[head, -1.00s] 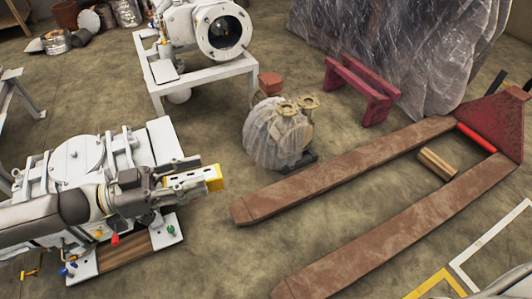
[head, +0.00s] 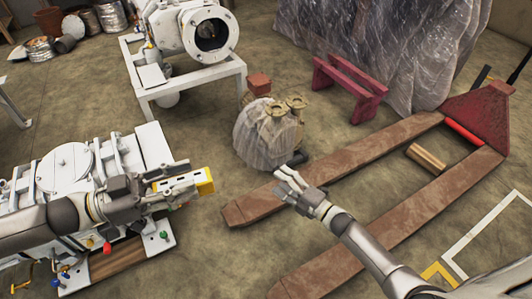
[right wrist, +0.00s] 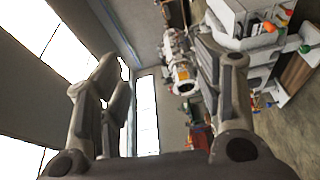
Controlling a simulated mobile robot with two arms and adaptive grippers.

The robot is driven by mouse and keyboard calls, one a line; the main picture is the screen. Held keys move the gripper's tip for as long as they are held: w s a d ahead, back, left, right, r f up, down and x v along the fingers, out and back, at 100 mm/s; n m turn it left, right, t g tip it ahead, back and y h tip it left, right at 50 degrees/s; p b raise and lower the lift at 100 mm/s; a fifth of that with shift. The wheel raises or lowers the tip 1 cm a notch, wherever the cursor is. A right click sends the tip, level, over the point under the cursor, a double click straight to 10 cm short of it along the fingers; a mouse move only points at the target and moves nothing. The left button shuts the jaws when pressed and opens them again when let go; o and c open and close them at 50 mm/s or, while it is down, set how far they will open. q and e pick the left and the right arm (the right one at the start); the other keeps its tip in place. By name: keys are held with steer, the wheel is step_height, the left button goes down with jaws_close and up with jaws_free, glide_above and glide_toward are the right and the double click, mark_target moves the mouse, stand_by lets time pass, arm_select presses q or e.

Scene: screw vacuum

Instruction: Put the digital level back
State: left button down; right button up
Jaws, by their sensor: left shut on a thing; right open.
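The digital level, a bar with a yellow end (head: 206,181), is in the head view at centre left. My left gripper (head: 182,183) is shut on it and holds it out past the right side of the white machine (head: 70,170). The fingers hide part of the level.
A rusty pallet jack (head: 330,170) lies across the right side of the floor. A plastic-wrapped round object (head: 262,140) with brass fittings stands mid-floor. A white frame (head: 190,85) carries a white pump at the back. A red stand (head: 350,85) is behind. Bare floor lies between the white machine and the forks.

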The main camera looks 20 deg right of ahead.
steer(key=a+r+n+g+y, duration=0.2)
steer(key=r+n+y, duration=0.2)
steer(key=r+n, duration=0.3)
steer(key=a+r+n+g+y, duration=0.2)
steer(key=a+r+n+y, duration=0.15)
steer(key=r+n, duration=0.4)
steer(key=n+g+y, duration=0.1)
steer(key=n+g, duration=1.2)
steer(key=n, duration=0.5)
glide_toward(209, 172)
steer(key=shift+m, duration=0.25)
steer(key=a, duration=0.6)
steer(key=s+a, duration=0.1)
steer(key=a, duration=0.3)
steer(key=shift+f, duration=0.15)
